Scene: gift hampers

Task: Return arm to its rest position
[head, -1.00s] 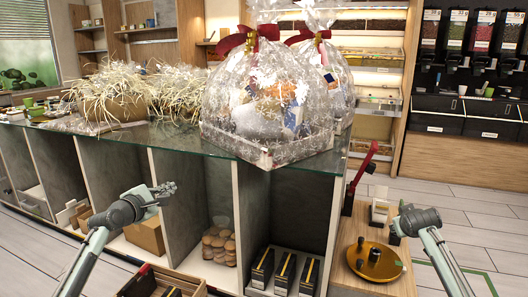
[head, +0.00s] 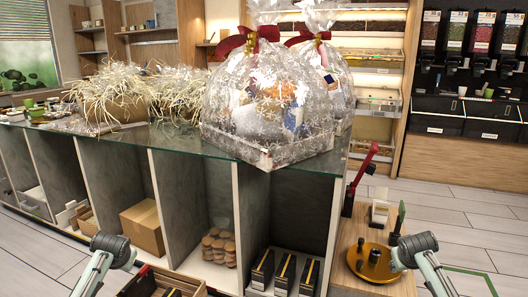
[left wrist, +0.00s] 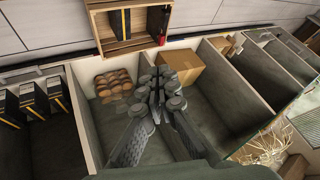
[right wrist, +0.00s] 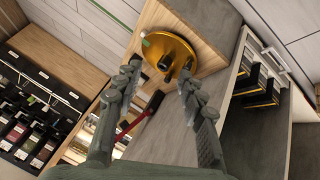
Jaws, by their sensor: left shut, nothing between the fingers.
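My left arm (head: 108,250) is in front of the counter's open compartments at the lower left of the head view. Its fingers are hidden there. In the left wrist view the left gripper (left wrist: 162,82) has its fingers together, with nothing held between them. My right arm (head: 415,246) is at the lower right of the head view, beside the wooden stand. In the right wrist view the right gripper (right wrist: 160,68) has its fingers spread apart and empty. A round gold plate (right wrist: 172,48) shows beyond them.
The glass-topped counter (head: 185,140) bears wrapped hampers (head: 265,105) and straw-filled baskets (head: 112,92). Its compartments hold a cardboard box (head: 143,226), round biscuits (head: 219,247) and black boxes (head: 285,270). A wooden crate (left wrist: 128,22) stands in front. A red-handled device (head: 362,170) stands on the wooden stand.

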